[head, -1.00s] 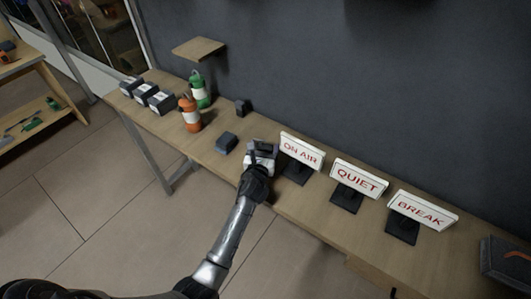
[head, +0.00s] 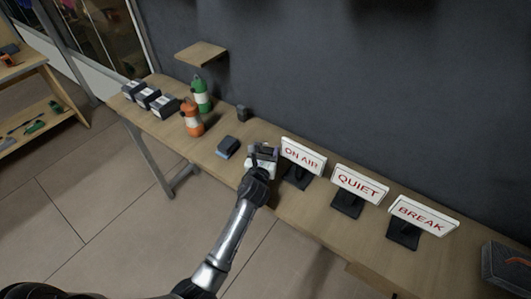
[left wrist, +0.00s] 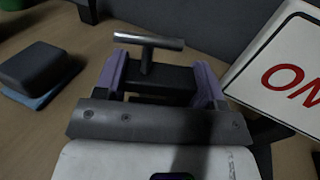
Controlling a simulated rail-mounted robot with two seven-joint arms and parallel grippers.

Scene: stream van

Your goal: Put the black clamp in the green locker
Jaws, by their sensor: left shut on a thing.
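My left gripper (head: 263,151) is over the bench, just left of the ON AIR sign. In the left wrist view its purple fingers (left wrist: 162,82) are shut on the black clamp (left wrist: 165,77), a dark body with a metal T-shaped handle standing up from it. I cannot tell whether the clamp still touches the bench. The green locker is not in view in any frame. My right gripper is not in view.
On the long wooden bench (head: 322,216), the ON AIR (head: 303,153), QUIET (head: 360,183) and BREAK (head: 424,215) signs stand to the right. A dark block (head: 227,147), an orange bottle (head: 192,118) and a green bottle (head: 201,95) are to the left.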

